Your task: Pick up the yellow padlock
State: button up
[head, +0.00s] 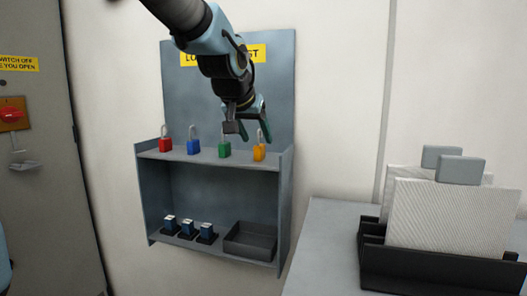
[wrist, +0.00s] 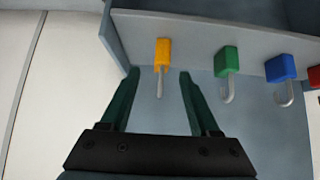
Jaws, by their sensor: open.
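The yellow padlock (head: 259,152) stands upright with its shackle up, at the right end of the upper shelf of the grey wall unit. In the wrist view the yellow padlock (wrist: 162,54) shows upside down, ahead of and between my fingertips. My gripper (head: 246,130) is open and empty, above the shelf near the green and yellow padlocks. In the wrist view its two green fingers (wrist: 159,75) are spread wide on either side of the padlock's shackle. I cannot tell the exact gap to the padlock.
A green padlock (head: 224,150), a blue padlock (head: 193,147) and a red padlock (head: 165,145) stand left on the same shelf (head: 210,155). Below are small blue-and-black items (head: 187,227) and a dark tray (head: 250,241). A grey table (head: 322,235) with a black rack (head: 430,268) is at right.

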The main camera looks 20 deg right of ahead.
aim_at(258, 143)
jog(key=shift+p+x, duration=0.75)
jog(key=shift+x, duration=2.05)
jog(key=shift+a+f, duration=0.15)
grip_shut()
